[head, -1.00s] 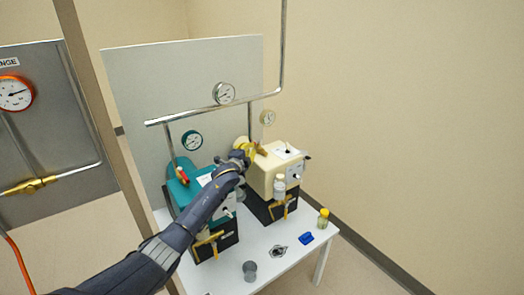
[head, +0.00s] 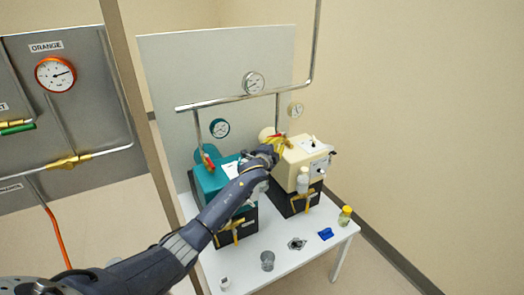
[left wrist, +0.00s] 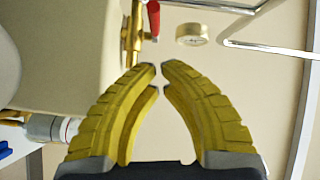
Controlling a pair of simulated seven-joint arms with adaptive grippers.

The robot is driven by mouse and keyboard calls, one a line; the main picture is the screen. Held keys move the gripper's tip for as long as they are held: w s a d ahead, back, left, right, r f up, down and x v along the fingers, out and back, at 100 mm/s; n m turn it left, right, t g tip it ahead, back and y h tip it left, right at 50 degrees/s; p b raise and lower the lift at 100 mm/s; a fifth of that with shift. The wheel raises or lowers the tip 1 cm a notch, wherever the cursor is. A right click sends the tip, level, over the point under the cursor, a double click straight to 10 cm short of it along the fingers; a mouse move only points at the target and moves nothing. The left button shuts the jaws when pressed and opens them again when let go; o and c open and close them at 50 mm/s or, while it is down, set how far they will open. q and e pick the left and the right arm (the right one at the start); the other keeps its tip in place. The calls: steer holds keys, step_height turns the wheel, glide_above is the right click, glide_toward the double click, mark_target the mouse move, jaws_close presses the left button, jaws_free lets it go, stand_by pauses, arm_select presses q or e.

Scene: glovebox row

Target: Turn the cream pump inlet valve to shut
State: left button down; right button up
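The cream pump (head: 312,158) sits on a black base on the white table, at the right of the teal pump. A brass valve with a red handle (left wrist: 153,18) shows in the left wrist view beside the cream housing (left wrist: 75,60), just beyond my fingertips. My left gripper (head: 282,144) is at the cream pump's left rear edge in the head view and hides much of the valve there. In the left wrist view its yellow fingers (left wrist: 160,68) nearly meet at the tips, with a narrow gap and nothing between them. My right gripper is in neither view.
Metal pipes and gauges (head: 254,82) rise behind the pumps. A grey cup (head: 267,261), a blue item (head: 326,234) and a yellow-capped jar (head: 345,215) stand at the table's front.

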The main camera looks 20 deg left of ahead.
arm_select(q)
steer(key=s+a, duration=0.3)
steer(key=s, duration=0.4)
steer(key=shift+s+a+r, duration=0.2)
steer(key=shift+s, duration=0.2)
